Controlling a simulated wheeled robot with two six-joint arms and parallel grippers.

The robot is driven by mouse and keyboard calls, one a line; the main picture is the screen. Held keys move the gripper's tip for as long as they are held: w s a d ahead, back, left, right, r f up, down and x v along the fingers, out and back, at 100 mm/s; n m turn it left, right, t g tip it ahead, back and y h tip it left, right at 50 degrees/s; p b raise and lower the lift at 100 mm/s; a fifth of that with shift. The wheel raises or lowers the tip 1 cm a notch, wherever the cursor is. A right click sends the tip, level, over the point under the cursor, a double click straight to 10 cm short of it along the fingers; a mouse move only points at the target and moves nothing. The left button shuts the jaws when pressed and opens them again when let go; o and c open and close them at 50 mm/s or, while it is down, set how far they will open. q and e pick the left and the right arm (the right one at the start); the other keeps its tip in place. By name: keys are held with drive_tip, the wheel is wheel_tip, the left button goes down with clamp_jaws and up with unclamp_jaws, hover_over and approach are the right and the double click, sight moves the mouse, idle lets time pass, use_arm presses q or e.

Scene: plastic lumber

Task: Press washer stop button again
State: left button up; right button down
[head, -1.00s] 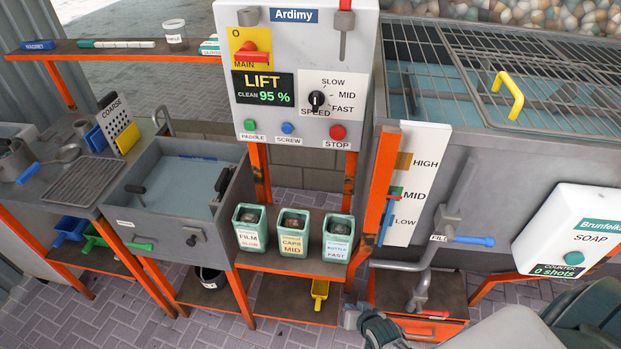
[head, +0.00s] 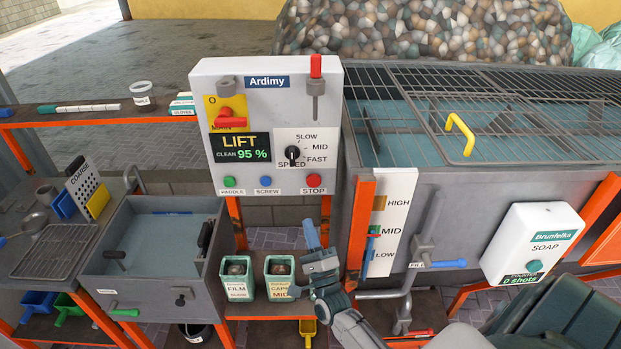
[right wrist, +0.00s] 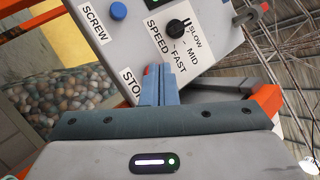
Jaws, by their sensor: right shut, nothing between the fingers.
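The washer's control box (head: 200,95) carries a round red stop button (head: 314,180) at its lower right, with a STOP label under it. The display (head: 240,147) reads LIFT, CLEAN 95 %. My right gripper (head: 311,232) is shut and empty, pointing up just below the stop button, apart from it in the head view. In the right wrist view my shut blue fingers (right wrist: 158,85) overlap the STOP label (right wrist: 131,84) and hide most of the button. I cannot tell whether they touch it. My left gripper is not in view.
A blue screw button (head: 265,181) and a green paddle button (head: 229,181) sit left of the stop button. The speed knob (head: 292,153) is above. An orange post (head: 358,230) with a level scale stands to the right. Green bins (head: 238,277) stand below.

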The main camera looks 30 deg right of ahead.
sight(314, 181)
drive_tip(key=r+m+h, duration=0.1)
drive_tip(key=d+r+m+h, duration=0.1)
drive_tip(key=m, duration=0.1)
drive_tip(key=s+r+m+t+h, duration=0.1)
drive_tip(key=shift+d+r+m+h, duration=0.2)
drive_tip(key=shift+r+m+h, duration=0.1)
drive_tip(key=shift+r, duration=0.05)
drive_tip(key=w+d+b, duration=0.2)
drive_tip(key=w+d, duration=0.2)
drive_tip(key=w, duration=0.3)
drive_tip(key=shift+w+d, duration=0.25)
drive_tip(key=shift+d, duration=0.05)
drive_tip(key=shift+b, duration=0.3)
idle(1.5)
